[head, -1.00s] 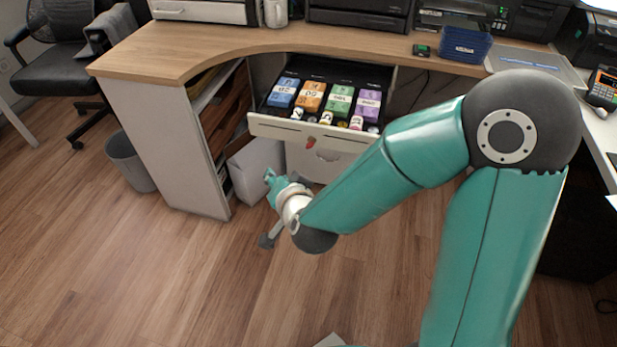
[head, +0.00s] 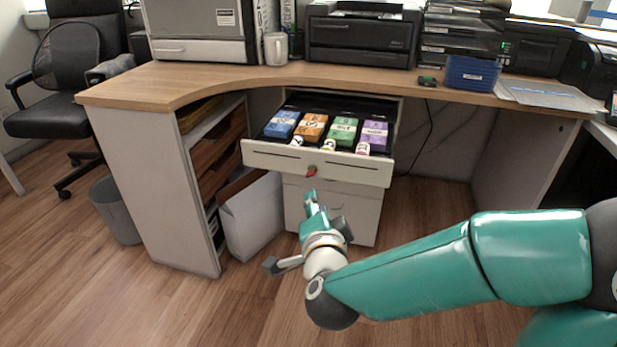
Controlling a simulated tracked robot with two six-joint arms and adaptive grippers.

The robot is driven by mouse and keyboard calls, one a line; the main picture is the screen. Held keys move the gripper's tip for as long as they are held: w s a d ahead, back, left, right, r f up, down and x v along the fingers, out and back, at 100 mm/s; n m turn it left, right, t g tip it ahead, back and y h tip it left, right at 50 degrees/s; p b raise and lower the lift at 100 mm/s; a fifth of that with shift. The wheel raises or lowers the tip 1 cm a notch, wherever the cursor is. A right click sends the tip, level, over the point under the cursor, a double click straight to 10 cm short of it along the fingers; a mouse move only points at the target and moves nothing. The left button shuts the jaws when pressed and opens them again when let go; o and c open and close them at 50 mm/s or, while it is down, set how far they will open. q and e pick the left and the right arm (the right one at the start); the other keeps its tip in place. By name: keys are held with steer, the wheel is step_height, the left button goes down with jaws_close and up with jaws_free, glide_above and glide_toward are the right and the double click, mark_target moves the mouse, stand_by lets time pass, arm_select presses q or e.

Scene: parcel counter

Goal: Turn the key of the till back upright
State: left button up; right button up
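The till drawer (head: 262,156) is pulled out under the wooden counter, with colored note bundles and coin rolls inside. A small red key (head: 311,171) sits at the lock in the middle of its pale front panel. It looks tilted, but it is too small to tell its exact angle. My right gripper (head: 310,200) is just below and in front of the key, pointing up toward it, with a visible gap between them. Its fingers look close together and hold nothing that I can see; their opening is unclear. My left gripper is not in view.
The counter (head: 200,75) carries printers, a mug (head: 276,48) and a blue basket (head: 472,72). A white box (head: 252,215) stands on the floor left of the drawer cabinet. A grey bin (head: 115,210) and black chair stand at left. The front floor is clear.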

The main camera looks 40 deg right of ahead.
steer(key=shift+r+p+x, duration=0.2)
steer(key=shift+p+x, duration=0.9)
steer(key=shift+p, duration=2.85)
steer(key=b, duration=0.2)
glide_toward(309, 171)
steer(key=x, duration=0.6)
steer(key=shift+f, duration=0.3)
steer(key=shift+w+d, duration=0.25)
steer(key=shift+w, duration=0.3)
steer(key=shift+c, duration=0.2)
jaws_close()
